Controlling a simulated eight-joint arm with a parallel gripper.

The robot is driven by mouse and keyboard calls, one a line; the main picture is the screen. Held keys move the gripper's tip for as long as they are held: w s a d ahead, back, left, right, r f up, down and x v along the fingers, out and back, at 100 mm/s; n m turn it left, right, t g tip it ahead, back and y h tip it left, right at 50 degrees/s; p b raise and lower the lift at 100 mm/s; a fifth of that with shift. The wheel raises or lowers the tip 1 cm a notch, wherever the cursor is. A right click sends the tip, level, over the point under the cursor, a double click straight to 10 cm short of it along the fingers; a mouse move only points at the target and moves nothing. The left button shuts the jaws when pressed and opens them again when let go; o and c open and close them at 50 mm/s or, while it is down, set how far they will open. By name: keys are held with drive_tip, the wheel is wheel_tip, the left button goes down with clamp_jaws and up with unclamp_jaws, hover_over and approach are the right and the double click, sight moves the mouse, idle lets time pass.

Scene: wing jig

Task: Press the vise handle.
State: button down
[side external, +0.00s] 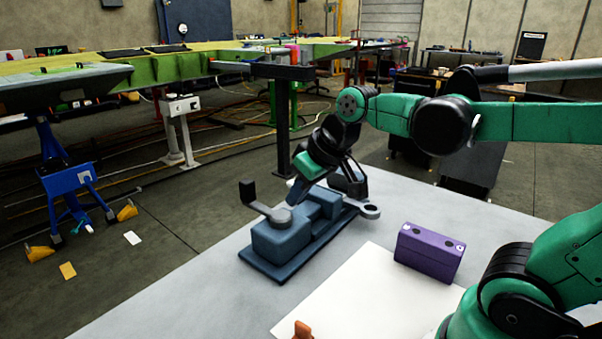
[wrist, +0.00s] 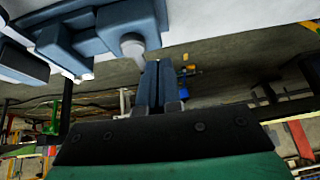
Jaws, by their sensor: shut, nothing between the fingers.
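The blue vise (side external: 282,240) sits on the grey table in the side view. Its grey handle (side external: 266,210) reaches out to the left from a round pivot on top and ends in a dark upright block. My gripper (side external: 308,168) is above and behind the vise, to the right of the handle's end; its fingertips are hard to make out there. In the wrist view the fingers (wrist: 158,68) are shut and empty. The round grey pivot (wrist: 132,45) shows just left of the fingertips, and the fingers partly hide the handle. I cannot tell whether they touch.
A purple block (side external: 430,252) stands on the table to the right of the vise, beside a white sheet (side external: 355,290). An orange piece (side external: 303,330) is at the front edge of view. A long green wing jig (side external: 180,66) stands behind. The table left of the sheet is clear.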

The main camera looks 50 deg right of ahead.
drive_tip(key=w+d+r+n+g+y, duration=0.1)
drive_tip(key=w+d+y, duration=0.4)
drive_tip(key=w+d, duration=0.8)
drive_tip(key=d, duration=0.3)
drive_tip(key=shift+d+r, duration=0.4)
drive_tip(key=w+a+f, duration=0.3)
drive_tip(key=a+f, duration=0.5)
drive_tip(key=shift+w+a, duration=0.4)
drive_tip(key=shift+n, duration=0.3)
